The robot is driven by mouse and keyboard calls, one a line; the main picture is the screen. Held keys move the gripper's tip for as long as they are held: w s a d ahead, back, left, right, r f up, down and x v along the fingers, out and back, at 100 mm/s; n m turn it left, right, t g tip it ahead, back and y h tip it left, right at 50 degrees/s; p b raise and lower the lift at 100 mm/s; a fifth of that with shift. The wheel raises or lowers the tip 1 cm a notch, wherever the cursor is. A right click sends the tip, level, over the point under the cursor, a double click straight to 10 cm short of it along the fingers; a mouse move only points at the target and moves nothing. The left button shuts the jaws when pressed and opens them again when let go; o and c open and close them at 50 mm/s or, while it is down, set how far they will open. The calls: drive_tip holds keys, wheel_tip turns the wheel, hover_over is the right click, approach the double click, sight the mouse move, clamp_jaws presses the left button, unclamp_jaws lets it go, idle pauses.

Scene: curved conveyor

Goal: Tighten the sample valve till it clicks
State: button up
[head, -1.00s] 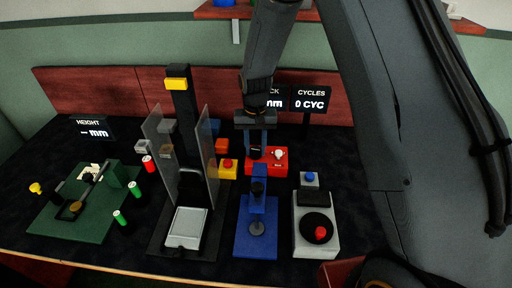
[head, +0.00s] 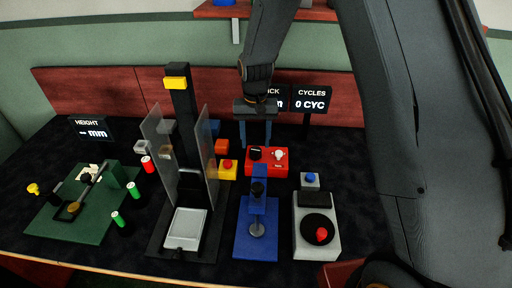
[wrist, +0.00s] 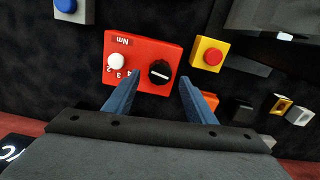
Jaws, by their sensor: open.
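A red box (head: 278,167) marked "Nm" stands on the dark table at the centre right. It carries a black round knob (head: 255,154) with a white line and a white round part (head: 279,155). No label here reads sample valve; the black knob may be it. My gripper (head: 256,146) is open and empty, behind and above the red box. In the wrist view the black knob (wrist: 161,72) shows between the two blue fingers (wrist: 160,88), apart from both. The white part (wrist: 116,62) and printed numbers lie to its left.
A blue stand (head: 257,215) is in front of the red box. A grey unit with a red-knobbed dial (head: 318,228) is at right, and a press with clear side panels (head: 208,160) at left. A yellow box with a red button (head: 227,168) sits beside the red box.

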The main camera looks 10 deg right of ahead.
sight(256, 150)
drive_tip(key=shift+r+b, duration=0.4)
drive_tip(key=shift+r, duration=1.65)
drive_tip(key=n+b, duration=0.2)
drive_tip(key=n, duration=0.3)
drive_tip(key=shift+d+f+n, duration=0.1)
drive_tip(key=shift+n, duration=0.3)
drive_tip(key=n+b, duration=0.1)
drive_tip(key=n, duration=0.5)
drive_tip(key=shift+s, duration=0.1)
drive_tip(key=shift+f+p, duration=0.6)
drive_tip(key=shift+f, duration=3.25)
drive_tip(key=c, duration=1)
drive_tip(key=shift+m+p, duration=0.5)
drive_tip(key=shift+m, duration=1.4)
drive_tip(key=shift+c, duration=0.2)
